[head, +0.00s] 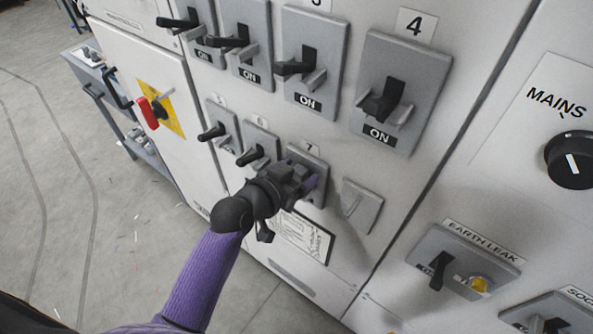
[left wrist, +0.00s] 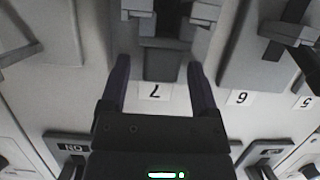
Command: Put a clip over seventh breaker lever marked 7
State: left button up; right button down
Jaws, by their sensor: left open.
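The seventh breaker (head: 322,166) is a grey plate on the cabinet front, under a small label 7. Its lever is hidden behind my left gripper (head: 308,180) in the head view. In the left wrist view, which is upside down, its dark lever (left wrist: 165,65) lies between the two purple fingers of my open left gripper (left wrist: 161,65). The fingers stand apart on either side; contact is not clear. The label 7 (left wrist: 155,91) is just beyond the lever. I cannot make out a separate clip in or at the gripper. My right gripper is not in view.
Breaker 6 (head: 258,141) is close to the left. A grey plate (head: 360,206) is close to the right. Breaker 4 (head: 402,92) and others form the row above. A document (head: 303,240) is below. A cart (head: 98,84) stands at the far left; the floor beside it looks open.

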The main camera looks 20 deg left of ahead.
pick_arm(q)
jog(key=shift+r, duration=0.15)
jog(key=p+v, duration=0.1)
jog(key=v, duration=1.1)
jog(key=s+a+f+n+g+y, duration=0.1)
jog(key=s+a+f+g+y, duration=0.1)
jog(key=f, duration=0.8)
jog(key=s+a+f+n+g+y, duration=0.1)
jog(key=s+f+g, duration=0.15)
jog(key=f, duration=0.65)
jog(key=s+d+f+g+y, duration=0.1)
jog(key=s+f+g, duration=0.6)
jog(key=s+f, duration=1)
jog(key=s, duration=0.4)
jog(key=shift+s+f+m+g+y, duration=0.3)
jog(key=shift+s+f+g+y, duration=0.05)
jog(key=shift+f+y, duration=0.05)
